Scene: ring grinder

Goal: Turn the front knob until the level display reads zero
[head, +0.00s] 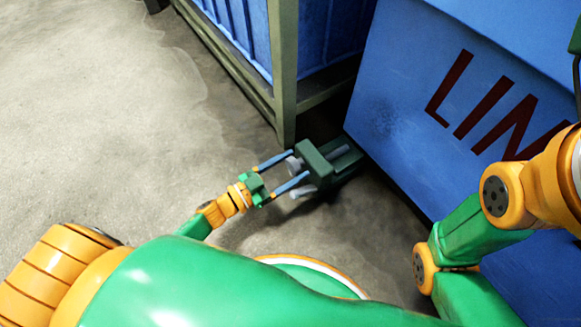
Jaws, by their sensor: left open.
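My left gripper (298,166) is open, with its two blue fingers spread and pointing right at a dark green block-shaped device (320,164). A small grey round part (293,164), possibly the front knob, shows on the device's near side between the fingers. I cannot tell whether the fingers touch it. Another grey cylindrical part (303,191) sticks out just below the lower finger. The level display is not visible. My right arm shows at the right, but its gripper is out of the picture.
A large blue machine panel (400,120) with dark red letters stands right of the device. A blue container in an olive metal frame (284,75) stands behind, its corner post close to my left gripper. Bare concrete floor (90,110) lies open at the left.

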